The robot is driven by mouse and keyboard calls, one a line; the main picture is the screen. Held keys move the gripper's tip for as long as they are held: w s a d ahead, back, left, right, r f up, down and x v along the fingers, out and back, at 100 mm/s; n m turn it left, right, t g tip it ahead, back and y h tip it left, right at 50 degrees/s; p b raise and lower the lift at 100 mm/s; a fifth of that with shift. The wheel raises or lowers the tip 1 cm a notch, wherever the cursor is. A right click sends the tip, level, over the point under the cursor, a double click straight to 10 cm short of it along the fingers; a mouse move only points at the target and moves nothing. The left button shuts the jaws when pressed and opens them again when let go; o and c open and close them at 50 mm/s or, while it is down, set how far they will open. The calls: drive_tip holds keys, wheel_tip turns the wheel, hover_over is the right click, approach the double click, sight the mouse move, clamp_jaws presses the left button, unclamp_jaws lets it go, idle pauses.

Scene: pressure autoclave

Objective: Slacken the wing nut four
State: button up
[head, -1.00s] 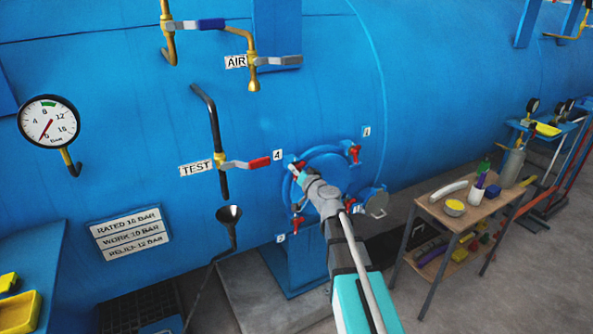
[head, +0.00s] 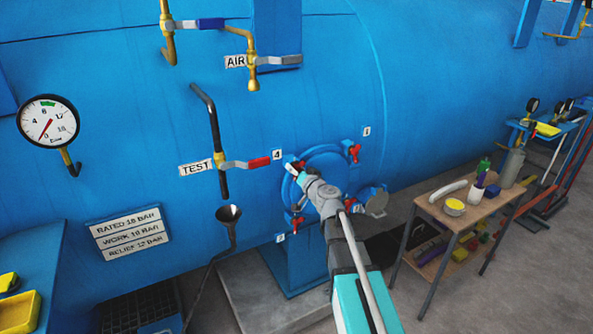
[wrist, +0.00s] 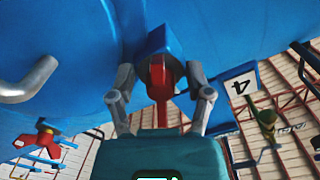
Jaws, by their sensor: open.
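Wing nut four is the red wing nut (wrist: 160,80) on a blue lug at the top middle of the wrist view, near the plate marked 4 (wrist: 241,85). My gripper (wrist: 163,98) is open, with one finger on each side of the red nut. I cannot tell whether either finger touches it. In the head view my gripper (head: 292,169) is at the upper left of the round blue door (head: 328,160), beside the plate marked 4 (head: 277,155). My wrist hides much of the door, and the nut is mostly hidden there.
Another red wing nut (head: 354,153) sits at the door's upper right, and one (head: 297,222) at its lower left. A red-handled TEST valve (head: 245,164) is left of the door. A wooden cart (head: 470,206) with containers stands to the right.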

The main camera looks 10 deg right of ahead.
drive_tip(key=v, duration=1.2)
idle(0.4)
drive_tip(key=s+a+f+n+g+y, duration=0.2)
drive_tip(key=s+a+f+n+g, duration=0.35)
drive_tip(key=a+f+g, duration=0.4)
drive_tip(key=s+d+f+m+g+h, duration=0.1)
drive_tip(key=s+d+f+g+h, duration=0.2)
drive_tip(key=s, duration=0.3)
drive_tip(key=s+d+f+m+g+h, duration=0.2)
drive_tip(key=s+d+f+g+h, duration=0.1)
drive_tip(key=s+f, duration=0.3)
drive_tip(key=shift+s+d+g+h, duration=0.2)
drive_tip(key=shift+d+g+h, duration=0.1)
drive_tip(key=shift+g+h, duration=0.55)
